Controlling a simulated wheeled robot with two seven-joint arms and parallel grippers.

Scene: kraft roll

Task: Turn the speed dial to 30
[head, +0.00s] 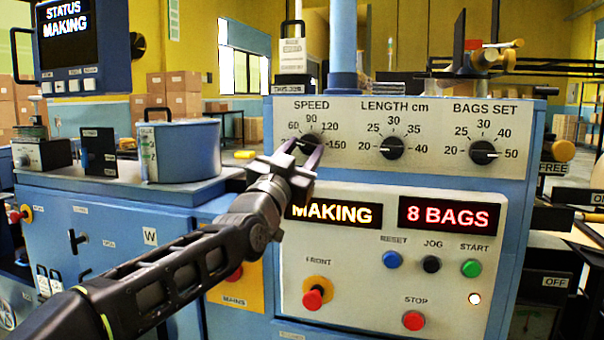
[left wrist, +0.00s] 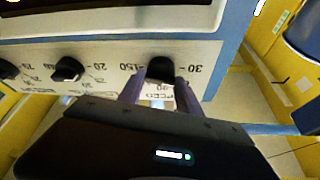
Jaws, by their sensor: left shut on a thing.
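The speed dial (head: 312,143) is a black knob at the left of the white control panel, under the word SPEED. Its scale shows 60, 90, 120 and 150; my gripper hides the lower left part. My left gripper (head: 303,151) has its two purple fingers on either side of the knob and is shut on it. In the left wrist view the panel is upside down, and the speed dial (left wrist: 160,68) sits between the fingers (left wrist: 160,82), with 150 and 30 beside it. I cannot tell clearly where its pointer aims. My right gripper is not in view.
The length dial (head: 391,147) and bags set dial (head: 484,152) are to the right. Below are the lit MAKING and 8 BAGS displays (head: 449,215), several push buttons and a red FRONT knob (head: 313,299). A blue canister (head: 180,151) stands at the left.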

